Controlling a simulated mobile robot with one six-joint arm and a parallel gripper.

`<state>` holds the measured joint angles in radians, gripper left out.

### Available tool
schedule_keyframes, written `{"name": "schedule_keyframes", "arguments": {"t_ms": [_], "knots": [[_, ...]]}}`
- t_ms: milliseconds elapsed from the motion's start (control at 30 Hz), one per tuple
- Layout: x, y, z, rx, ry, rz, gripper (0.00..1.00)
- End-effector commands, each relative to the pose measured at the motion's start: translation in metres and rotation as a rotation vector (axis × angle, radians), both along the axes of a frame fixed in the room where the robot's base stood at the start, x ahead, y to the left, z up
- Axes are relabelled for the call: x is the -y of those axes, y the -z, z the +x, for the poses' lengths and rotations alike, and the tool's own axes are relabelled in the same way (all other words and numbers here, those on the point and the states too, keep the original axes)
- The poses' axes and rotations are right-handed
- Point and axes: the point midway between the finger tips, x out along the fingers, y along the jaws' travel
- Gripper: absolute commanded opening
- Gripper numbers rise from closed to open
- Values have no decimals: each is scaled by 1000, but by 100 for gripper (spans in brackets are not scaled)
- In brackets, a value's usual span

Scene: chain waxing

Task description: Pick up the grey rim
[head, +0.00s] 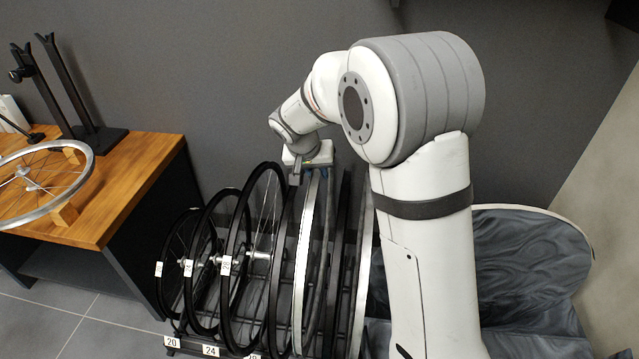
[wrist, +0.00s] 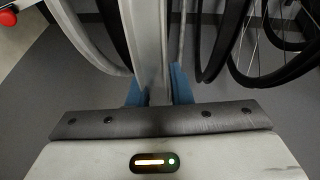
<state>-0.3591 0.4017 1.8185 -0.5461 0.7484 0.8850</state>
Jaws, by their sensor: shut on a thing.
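The grey rim (head: 302,262) stands upright and nearly edge-on in the rack in the head view, among other rims and wheels. My gripper (head: 317,171) is at its top edge, reaching in from above. In the wrist view the grey rim (wrist: 150,48) runs between the two blue fingertips of my gripper (wrist: 158,90), which are shut on it. The lower part of the rim is partly hidden by its neighbours in the rack.
Black spoked wheels (head: 232,270) stand close on the left in the numbered rack (head: 190,348). Another pale rim (head: 361,275) and dark rims are close on the right. A wooden workbench (head: 135,172) holds a silver wheel (head: 78,192) and a black stand (head: 98,138).

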Motion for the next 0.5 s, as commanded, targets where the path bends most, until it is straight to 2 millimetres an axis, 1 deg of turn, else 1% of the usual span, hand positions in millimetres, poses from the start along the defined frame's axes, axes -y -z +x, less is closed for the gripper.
{"name": "schedule_keyframes", "arguments": {"t_ms": [33,267,500], "knots": [[0,-16,1,5,0,0,0],[0,-67,1,6,0,2,0],[0,-122,1,5,0,2,0]]}}
